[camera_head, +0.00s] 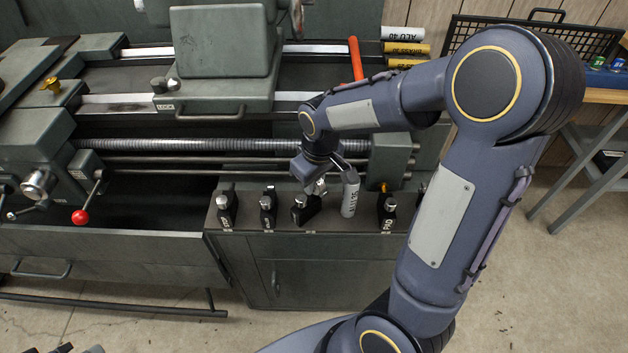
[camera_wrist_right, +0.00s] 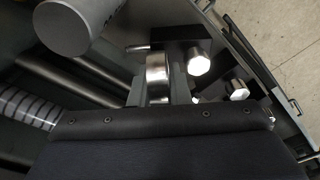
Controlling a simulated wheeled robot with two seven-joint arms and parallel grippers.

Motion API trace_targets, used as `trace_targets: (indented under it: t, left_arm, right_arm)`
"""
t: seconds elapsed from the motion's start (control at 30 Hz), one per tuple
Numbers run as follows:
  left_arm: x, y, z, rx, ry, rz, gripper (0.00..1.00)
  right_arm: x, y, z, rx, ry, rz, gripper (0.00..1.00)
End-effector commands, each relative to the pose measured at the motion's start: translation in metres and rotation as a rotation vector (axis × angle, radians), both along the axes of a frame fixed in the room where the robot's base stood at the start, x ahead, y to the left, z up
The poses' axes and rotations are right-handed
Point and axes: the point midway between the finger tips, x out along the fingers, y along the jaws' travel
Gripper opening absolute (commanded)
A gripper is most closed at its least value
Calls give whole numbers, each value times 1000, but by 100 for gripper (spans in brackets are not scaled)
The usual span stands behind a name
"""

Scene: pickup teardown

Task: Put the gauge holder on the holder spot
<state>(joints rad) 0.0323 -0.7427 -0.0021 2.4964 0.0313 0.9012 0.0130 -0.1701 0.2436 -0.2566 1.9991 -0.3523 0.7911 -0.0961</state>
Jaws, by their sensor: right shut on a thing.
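My right gripper (camera_head: 320,186) is low over the grey cabinet top in front of the lathe. It is shut on a black block with bright metal parts (camera_head: 305,209), which looks like the gauge holder. The block is tilted compared with its neighbours, and I cannot tell whether it touches the top. In the right wrist view the black block (camera_wrist_right: 180,45) shows beyond the jaws, with a bright metal cylinder between them. Small pale labels mark the cabinet top's front edge; I cannot read which is the holder spot.
Black holders (camera_head: 227,209) (camera_head: 268,208) stand to the left and another (camera_head: 388,211) to the right. A grey cylinder (camera_head: 350,197) stands close right of the held block. The lathe's lead screw (camera_head: 230,145) runs behind. A red-knobbed lever (camera_head: 80,216) is at left.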

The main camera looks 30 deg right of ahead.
Motion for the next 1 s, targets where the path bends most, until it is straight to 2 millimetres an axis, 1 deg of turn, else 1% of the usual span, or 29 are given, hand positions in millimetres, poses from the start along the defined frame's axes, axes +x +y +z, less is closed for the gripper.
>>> trace_targets:
  t: [0.03,0.07,0.2,0.43,0.57,0.67,0.9,1.0]
  left_arm:
    - [0,0,-2,0,0,0,0]
    - [0,0,-2,0,0,0,0]
    - [0,0,-1,0,0,0,0]
    - [0,0,-1,0,0,0,0]
    - [0,0,3,0,0,0,0]
    - [0,0,6,0,0,0,0]
    - [0,0,17,0,0,0,0]
    - [0,0,20,0,0,0,0]
  right_arm:
    - [1,0,-2,0,-2,0,0]
    - [0,0,-2,0,0,0,19]
    - [0,0,-2,0,0,0,37]
    - [0,0,-1,0,0,0,38]
    - [0,0,7,0,-2,0,38]
    - [-1,-1,22,0,-5,-1,38]
    - [-7,-2,75,0,-6,0,38]
    - [-10,-3,93,0,-5,-1,38]
